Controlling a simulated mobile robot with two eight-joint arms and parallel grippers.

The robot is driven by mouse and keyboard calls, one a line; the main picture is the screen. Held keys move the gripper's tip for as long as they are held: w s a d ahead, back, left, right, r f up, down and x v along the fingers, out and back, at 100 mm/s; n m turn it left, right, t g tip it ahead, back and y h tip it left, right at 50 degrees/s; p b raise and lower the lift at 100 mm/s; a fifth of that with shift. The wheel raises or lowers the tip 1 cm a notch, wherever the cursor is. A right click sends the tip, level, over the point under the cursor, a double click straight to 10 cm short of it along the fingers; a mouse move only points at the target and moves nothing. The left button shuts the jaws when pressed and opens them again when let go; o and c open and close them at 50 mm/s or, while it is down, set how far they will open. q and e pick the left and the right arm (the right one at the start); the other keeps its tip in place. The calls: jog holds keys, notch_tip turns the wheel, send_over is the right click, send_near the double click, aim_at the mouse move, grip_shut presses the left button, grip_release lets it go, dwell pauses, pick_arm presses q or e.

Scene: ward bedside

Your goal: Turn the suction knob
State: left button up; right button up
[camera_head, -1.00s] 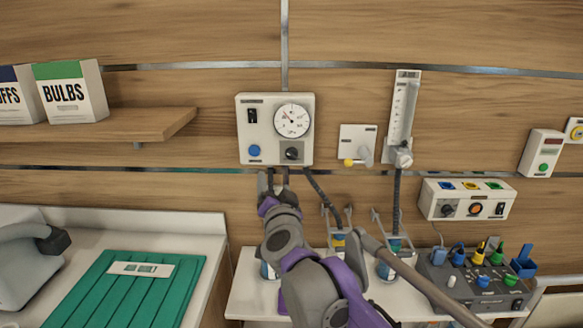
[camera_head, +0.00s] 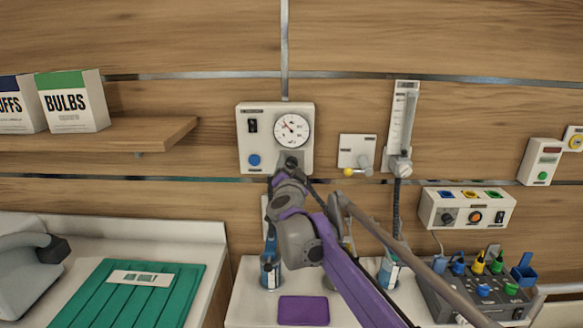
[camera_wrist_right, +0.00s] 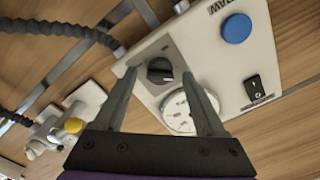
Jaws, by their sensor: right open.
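The suction panel (camera_head: 246,139) is a cream wall box with a round gauge (camera_head: 292,130), a black switch (camera_head: 252,126) and a blue button (camera_head: 254,160). Its black suction knob (camera_wrist_right: 160,70) shows in the right wrist view; in the head view my right gripper (camera_head: 290,164) covers it. In the right wrist view my right gripper (camera_wrist_right: 157,76) is open, its two fingers spread on either side of the knob. I cannot tell whether they touch it. My left gripper is in neither view.
A flowmeter (camera_head: 402,125) and a small wall outlet (camera_head: 356,150) are right of the panel. A control box (camera_head: 430,207) and a colored-plug unit (camera_head: 470,300) sit further right. A shelf (camera_head: 150,131) with boxes is left. A bottle (camera_head: 270,270) stands below.

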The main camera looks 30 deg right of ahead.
grip_shut()
jog(key=shift+f+n+b, duration=0.1)
jog(key=shift+n+b, duration=0.35)
jog(key=shift+n, duration=0.15)
grip_release()
jog(key=b+v, duration=0.1)
jog(key=v, duration=0.9)
jog(key=shift+s, duration=0.35)
jog(key=shift+a, duration=0.15)
